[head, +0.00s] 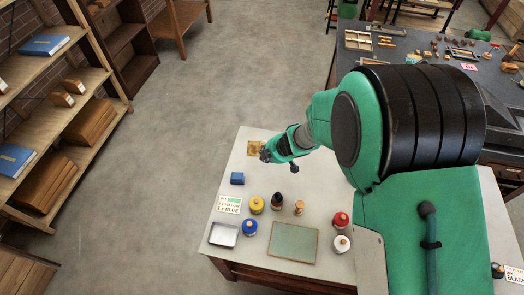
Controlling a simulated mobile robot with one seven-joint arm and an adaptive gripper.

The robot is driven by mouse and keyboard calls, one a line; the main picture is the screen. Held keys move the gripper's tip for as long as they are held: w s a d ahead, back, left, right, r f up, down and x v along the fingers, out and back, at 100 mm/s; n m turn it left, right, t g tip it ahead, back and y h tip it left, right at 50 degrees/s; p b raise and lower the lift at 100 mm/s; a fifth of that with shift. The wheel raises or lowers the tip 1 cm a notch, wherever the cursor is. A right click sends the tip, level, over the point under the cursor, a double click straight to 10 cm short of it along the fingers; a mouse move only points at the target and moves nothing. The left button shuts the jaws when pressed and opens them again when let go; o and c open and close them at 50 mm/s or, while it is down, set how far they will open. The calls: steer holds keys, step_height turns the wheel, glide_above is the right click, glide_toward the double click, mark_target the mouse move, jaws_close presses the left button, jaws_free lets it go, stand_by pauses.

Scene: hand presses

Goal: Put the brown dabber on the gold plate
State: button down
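A small tan-brown wooden dabber (299,208) stands upright on the pale table, right of a dark-topped item. My gripper (280,165) hangs over the table just right of the plate, well behind the dabber. Its dark fingers look spread apart, and I see nothing between them. Its height above the table is hard to judge.
Yellow (257,204), dark (277,201), blue (250,227), red (341,219) and white (342,243) items stand around the dabber. A greenish framed slab (293,243), a metal tray (223,234), a blue block (237,179) and a card (229,205) lie nearby.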

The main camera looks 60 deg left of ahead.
steer(key=shift+s+d+f+m+g+y+b, duration=0.2)
steer(key=shift+d+m+y+b, duration=0.8)
steer(key=shift+m, duration=3.4)
steer(key=shift+s+d+f+m+g+y+b, duration=0.3)
steer(key=shift+m+y+b, duration=1.25)
steer(key=shift+m, duration=2.85)
steer(key=shift+s+d+r+m+g+y+b, duration=0.2)
steer(key=shift+d+m+y+b, duration=1.05)
steer(key=shift+m, duration=3.15)
steer(key=shift+w+a+f+b, duration=0.2)
steer(key=shift+a+b, duration=0.1)
steer(key=shift+a, duration=0.25)
steer(key=w+a+f+b, duration=0.1)
steer(key=w+a, duration=0.5)
steer(key=a, duration=0.7)
steer(key=shift+w+a+f+b, duration=0.15)
steer(key=shift+a+b, duration=0.1)
steer(key=shift+b, duration=0.65)
